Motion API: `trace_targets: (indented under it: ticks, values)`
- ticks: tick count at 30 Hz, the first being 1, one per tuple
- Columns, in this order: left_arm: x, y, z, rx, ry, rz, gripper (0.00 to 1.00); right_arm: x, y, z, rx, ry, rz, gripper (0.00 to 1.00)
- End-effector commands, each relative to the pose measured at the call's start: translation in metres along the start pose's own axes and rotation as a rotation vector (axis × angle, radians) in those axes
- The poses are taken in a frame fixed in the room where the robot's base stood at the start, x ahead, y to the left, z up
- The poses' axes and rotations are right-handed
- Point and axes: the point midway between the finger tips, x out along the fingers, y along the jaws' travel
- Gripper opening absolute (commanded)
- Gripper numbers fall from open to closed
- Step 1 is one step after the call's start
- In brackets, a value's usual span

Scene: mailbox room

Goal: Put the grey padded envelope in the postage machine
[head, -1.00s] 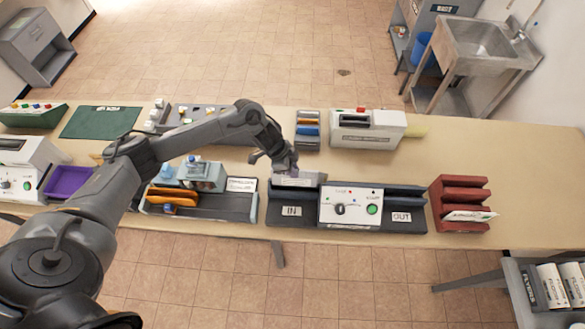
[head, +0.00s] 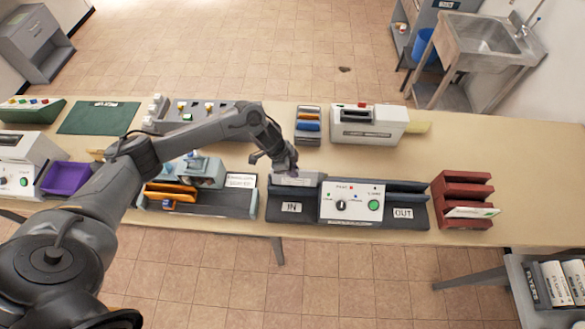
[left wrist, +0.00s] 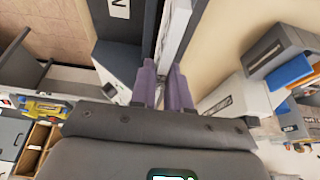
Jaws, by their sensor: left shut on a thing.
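The postage machine (head: 350,205) stands at the front of the table, with a white control panel, a dark IN tray on its left and an OUT tray on its right. My left gripper (head: 286,173) is above the back of the IN side, shut on the grey padded envelope (head: 310,180). The envelope stands on edge there, with a pale label facing front. Whether its lower edge touches the tray is hidden. In the left wrist view, the purple fingertips (left wrist: 165,82) pinch the pale envelope (left wrist: 174,35). My right gripper is not in view.
A red rack (head: 462,188) stands right of the machine. A grey tray (head: 240,203) with orange items is on its left. Behind are a small rack of coloured items (head: 308,126) and a white slotted machine (head: 368,126). The table's right end is clear.

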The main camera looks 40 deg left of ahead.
Motion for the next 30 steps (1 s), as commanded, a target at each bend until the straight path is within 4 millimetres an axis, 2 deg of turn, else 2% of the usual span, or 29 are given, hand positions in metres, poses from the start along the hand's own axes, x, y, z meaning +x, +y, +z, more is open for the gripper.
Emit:
trace_targets:
  ticks: [8,19,29,30]
  values:
    - [0.004,0.000,0.002,0.000,0.000,0.000,0.00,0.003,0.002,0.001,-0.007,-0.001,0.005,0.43]
    - [0.025,0.000,0.009,0.000,0.001,0.001,0.00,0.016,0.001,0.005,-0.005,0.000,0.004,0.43]
    - [0.027,0.000,0.010,0.000,0.001,0.000,0.00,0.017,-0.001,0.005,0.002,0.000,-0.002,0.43]
    - [0.027,0.000,0.010,0.000,0.000,0.000,0.19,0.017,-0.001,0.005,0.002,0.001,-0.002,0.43]
